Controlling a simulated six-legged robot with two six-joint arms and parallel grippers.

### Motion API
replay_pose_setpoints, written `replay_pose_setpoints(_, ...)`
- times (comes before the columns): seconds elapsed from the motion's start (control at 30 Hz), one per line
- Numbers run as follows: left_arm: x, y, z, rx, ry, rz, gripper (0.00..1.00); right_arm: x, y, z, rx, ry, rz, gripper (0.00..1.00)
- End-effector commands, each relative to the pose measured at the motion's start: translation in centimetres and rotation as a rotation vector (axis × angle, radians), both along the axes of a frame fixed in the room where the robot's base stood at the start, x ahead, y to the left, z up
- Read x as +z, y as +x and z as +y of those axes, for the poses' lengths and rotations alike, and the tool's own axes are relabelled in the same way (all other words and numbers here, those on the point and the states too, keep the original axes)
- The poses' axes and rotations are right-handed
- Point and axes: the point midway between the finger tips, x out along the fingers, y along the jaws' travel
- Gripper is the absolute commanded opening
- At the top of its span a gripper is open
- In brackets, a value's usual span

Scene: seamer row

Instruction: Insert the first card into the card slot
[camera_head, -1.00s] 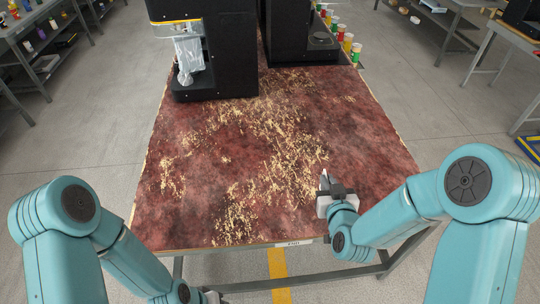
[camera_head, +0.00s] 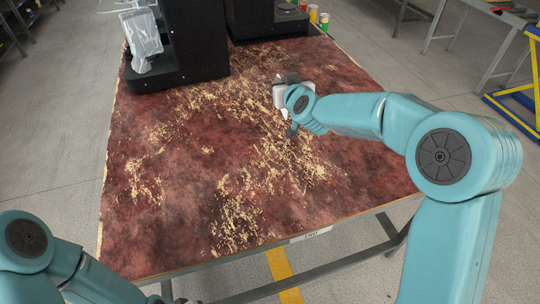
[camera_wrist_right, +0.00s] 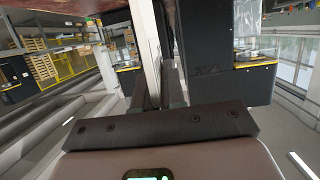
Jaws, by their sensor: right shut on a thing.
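My right gripper (camera_head: 287,80) reaches over the far middle of the table, just right of the black machine, pointing away from me. Its tips are mostly hidden behind its own wrist in the head view. In the right wrist view, the two dark fingers (camera_wrist_right: 156,95) are shut on a thin, pale card (camera_wrist_right: 146,40) that stands out lengthwise beyond them. A small white label (camera_head: 311,233) with dark lettering is on the table's front edge; I cannot make out a slot there. My left arm leaves the head view at the bottom, with its gripper out of sight.
The table (camera_head: 180,225) has a mottled red top, clear in front. A black machine (camera_head: 192,45) with a clear bag (camera_head: 143,42) stands at back left. A second black machine (camera_head: 262,15) and several coloured cans (camera_head: 324,20) stand further back.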

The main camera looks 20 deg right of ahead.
Motion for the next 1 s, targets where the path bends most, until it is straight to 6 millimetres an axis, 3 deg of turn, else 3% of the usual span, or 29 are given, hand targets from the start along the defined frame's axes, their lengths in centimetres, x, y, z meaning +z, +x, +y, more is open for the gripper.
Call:
replay_pose_setpoints(0.03, -1.8, 0.0, 0.0, 0.000, 0.000, 0.000, 0.59, 0.1, 0.5, 0.1, 0.016, 0.003, -0.007, 0.00)
replay_pose_setpoints(0.13, -2.2, 0.0, 0.0, 0.000, 0.000, 0.000, 0.59, 1.3, 0.7, 0.4, 0.039, 0.001, 0.000, 0.00)
replay_pose_setpoints(0.2, -2.9, 0.0, 0.0, 0.000, 0.000, -0.001, 0.59, 0.7, 0.7, 0.5, 0.047, 0.000, 0.004, 0.00)
replay_pose_setpoints(0.27, -4.0, 0.0, 0.0, 0.000, 0.000, -0.001, 0.59, -0.6, 0.7, 0.5, 0.051, -0.001, 0.006, 0.00)
replay_pose_setpoints(0.4, -7.0, 0.0, 0.0, 0.000, 0.000, -0.001, 0.59, -5.0, 0.8, 0.5, 0.050, -0.002, 0.008, 0.00)
replay_pose_setpoints(0.6, -9.6, 0.0, 0.0, 0.000, 0.000, 0.000, 0.59, -10.1, 0.9, 0.7, 0.051, -0.001, 0.008, 0.00)
replay_pose_setpoints(0.87, -10.4, 0.1, 0.0, 0.000, 0.000, -0.001, 0.59, -12.8, 1.1, 0.8, 0.049, -0.001, 0.006, 0.00)
replay_pose_setpoints(1.0, -11.4, 0.1, 0.0, 0.000, 0.000, -0.001, 0.59, -15.6, 1.1, 0.9, 0.050, -0.002, 0.009, 0.00)
